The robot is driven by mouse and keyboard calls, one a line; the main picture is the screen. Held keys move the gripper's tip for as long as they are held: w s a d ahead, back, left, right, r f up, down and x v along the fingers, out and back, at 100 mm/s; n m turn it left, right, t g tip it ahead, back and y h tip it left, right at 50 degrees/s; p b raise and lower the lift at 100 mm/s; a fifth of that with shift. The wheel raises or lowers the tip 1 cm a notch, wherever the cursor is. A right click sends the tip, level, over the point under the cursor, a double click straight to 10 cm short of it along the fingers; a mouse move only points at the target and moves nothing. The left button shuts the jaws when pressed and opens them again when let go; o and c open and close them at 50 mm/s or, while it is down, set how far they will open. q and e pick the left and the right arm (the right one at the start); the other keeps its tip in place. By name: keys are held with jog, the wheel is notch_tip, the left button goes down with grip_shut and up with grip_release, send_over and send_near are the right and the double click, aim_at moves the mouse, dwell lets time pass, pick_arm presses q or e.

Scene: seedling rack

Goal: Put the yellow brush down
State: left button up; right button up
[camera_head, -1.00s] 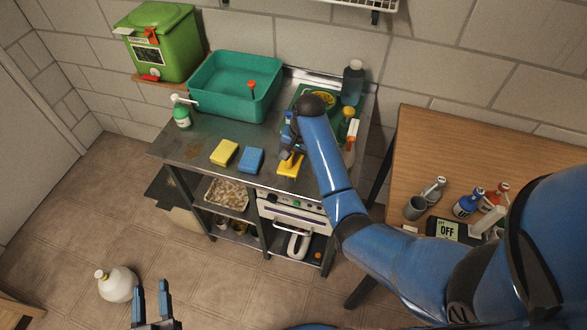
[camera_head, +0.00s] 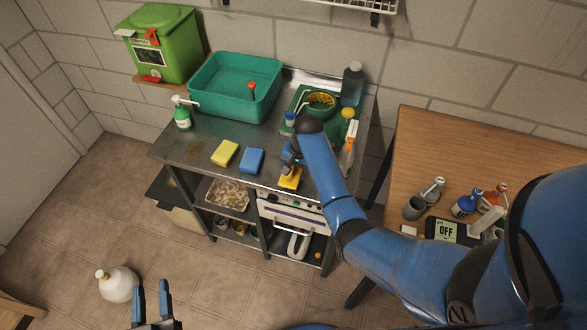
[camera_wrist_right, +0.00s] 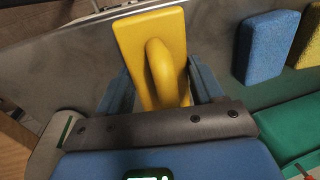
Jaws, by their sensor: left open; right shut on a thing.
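The yellow brush (camera_head: 290,179) is at the front edge of the steel counter (camera_head: 190,155), right of the blue sponge. In the right wrist view the brush (camera_wrist_right: 152,60) fills the space between the fingers, its looped handle toward me. My right gripper (camera_head: 291,163) is shut on the brush, also seen in the right wrist view (camera_wrist_right: 160,92). Whether the brush touches the counter I cannot tell. My left gripper (camera_head: 152,305) is open and empty, low over the floor, away from the counter.
A blue sponge (camera_head: 252,160) and a yellow sponge (camera_head: 225,153) lie left of the brush. A teal basin (camera_head: 215,108) stands behind them. A spray bottle (camera_head: 347,155) stands to the right. A wooden table (camera_head: 420,150) is further right. The counter's left front is clear.

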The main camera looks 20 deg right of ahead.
aim_at(300, 173)
jog(key=shift+f, duration=0.15)
jog(key=o, duration=1)
notch_tip(300, 173, up, 12)
jog(key=s+d+b, duration=0.1)
jog(key=shift+s+d, duration=0.15)
jog(key=shift+d, duration=0.25)
